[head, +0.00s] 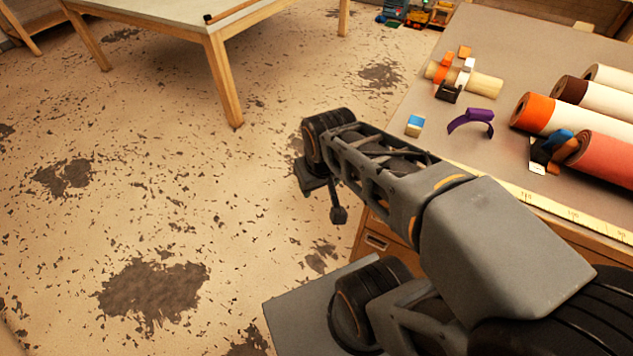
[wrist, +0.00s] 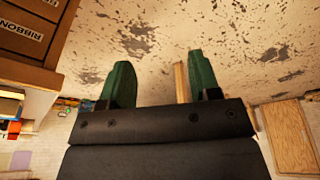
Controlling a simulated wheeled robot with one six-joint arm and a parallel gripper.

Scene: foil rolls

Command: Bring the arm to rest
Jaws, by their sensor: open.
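My gripper (wrist: 159,84) shows in the wrist view with its two green fingers apart and nothing between them that it holds. Beyond the fingers lies the stained floor, with a wooden leg behind the right finger. In the head view my arm reaches out from the lower right and ends over the floor, just left of the worktable (head: 425,128). The gripper's fingers cannot be made out there.
The worktable bears several foil rolls (head: 556,113), a purple band (head: 472,119), a small blue-topped block (head: 414,125) and a yellow measuring strip (head: 560,210) along its edge. Another table (head: 180,12) stands at the back left. The floor (head: 190,190) between is clear.

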